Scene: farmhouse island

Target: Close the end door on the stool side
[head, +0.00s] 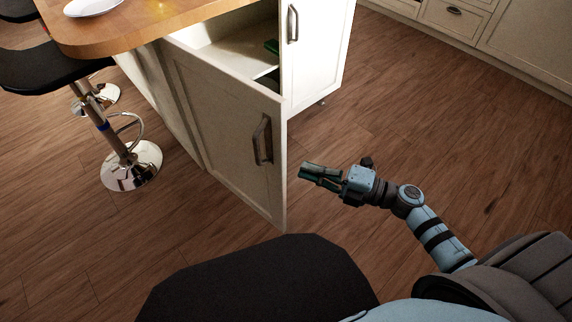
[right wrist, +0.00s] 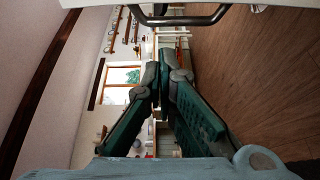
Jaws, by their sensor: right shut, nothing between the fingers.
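The stool-side end door (head: 222,130) is a cream panel, swung open from the island's end. Its dark handle (head: 262,140) faces me. The other end door (head: 325,45), at right, is also open and has its own handle (head: 292,23). My right gripper (head: 306,171) is shut and empty, just right of the stool-side door's free edge, low over the floor. In the right wrist view its fingers (right wrist: 162,72) meet at the tips. A dark handle (right wrist: 183,19) shows at the top there; I cannot tell which door it belongs to. My left gripper is out of view.
The island's wooden top (head: 140,22) holds a white plate (head: 92,6). Dark stools with chrome bases (head: 130,168) stand at left. Green items (head: 271,46) sit inside the cabinet. Pale cabinets (head: 525,45) line the upper right. The floor (head: 440,130) between is clear.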

